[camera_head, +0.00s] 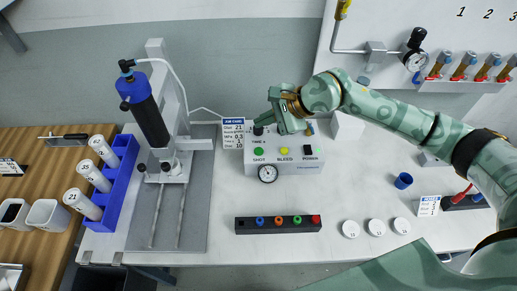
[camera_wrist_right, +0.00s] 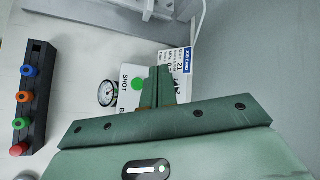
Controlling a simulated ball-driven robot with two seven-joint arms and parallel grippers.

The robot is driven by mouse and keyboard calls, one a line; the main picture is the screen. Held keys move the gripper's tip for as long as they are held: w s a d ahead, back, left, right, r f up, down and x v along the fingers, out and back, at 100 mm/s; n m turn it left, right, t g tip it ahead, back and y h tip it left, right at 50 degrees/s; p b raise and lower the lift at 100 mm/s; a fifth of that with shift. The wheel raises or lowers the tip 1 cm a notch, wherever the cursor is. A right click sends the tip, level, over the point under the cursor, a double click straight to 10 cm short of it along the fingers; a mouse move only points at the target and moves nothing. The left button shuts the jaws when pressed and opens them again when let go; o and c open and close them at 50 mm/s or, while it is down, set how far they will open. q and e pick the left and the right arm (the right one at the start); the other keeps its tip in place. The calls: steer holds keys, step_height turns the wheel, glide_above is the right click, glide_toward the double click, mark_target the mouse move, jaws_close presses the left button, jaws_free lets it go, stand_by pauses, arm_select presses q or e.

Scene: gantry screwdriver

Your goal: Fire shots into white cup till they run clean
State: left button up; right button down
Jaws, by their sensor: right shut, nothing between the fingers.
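My right gripper (camera_head: 283,127) is shut and empty, above the white dispenser control box (camera_head: 290,165). In the right wrist view its closed fingertips (camera_wrist_right: 158,82) appear beside the green SHOT button (camera_wrist_right: 138,84); I cannot tell whether they touch the box. The SHOT button (camera_head: 258,151), yellow BLEED button (camera_head: 283,151) and black POWER button (camera_head: 308,150) show on the box. A black syringe with a blue top (camera_head: 147,112) hangs tilted on the gantry stand (camera_head: 156,53). Small white round pieces (camera_head: 350,229) lie at the front right; I cannot tell which is the cup. My left gripper is out of view.
A job card (camera_head: 233,134) stands left of the box, a gauge (camera_head: 267,173) in front. A black rack (camera_head: 240,225) holds coloured tips. A blue rack (camera_head: 107,213) with white cartridges is at left. A blue cap (camera_head: 403,181) sits at right.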

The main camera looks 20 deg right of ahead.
steer(key=b, duration=0.5)
glide_above(263, 151)
step_height(263, 151, down, 8)
steer(key=shift+r, duration=0.2)
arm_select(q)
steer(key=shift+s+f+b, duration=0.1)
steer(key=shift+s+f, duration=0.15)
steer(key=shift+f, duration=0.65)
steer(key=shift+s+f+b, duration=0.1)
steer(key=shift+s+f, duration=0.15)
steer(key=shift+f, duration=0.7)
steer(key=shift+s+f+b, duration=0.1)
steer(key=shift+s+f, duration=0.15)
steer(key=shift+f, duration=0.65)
arm_select(e)
steer(key=shift+f, duration=0.6)
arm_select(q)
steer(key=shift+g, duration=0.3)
arm_select(e)
steer(key=shift+f, duration=0.1)
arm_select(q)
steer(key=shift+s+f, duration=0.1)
arm_select(e)
steer(key=shift+f, duration=0.3)
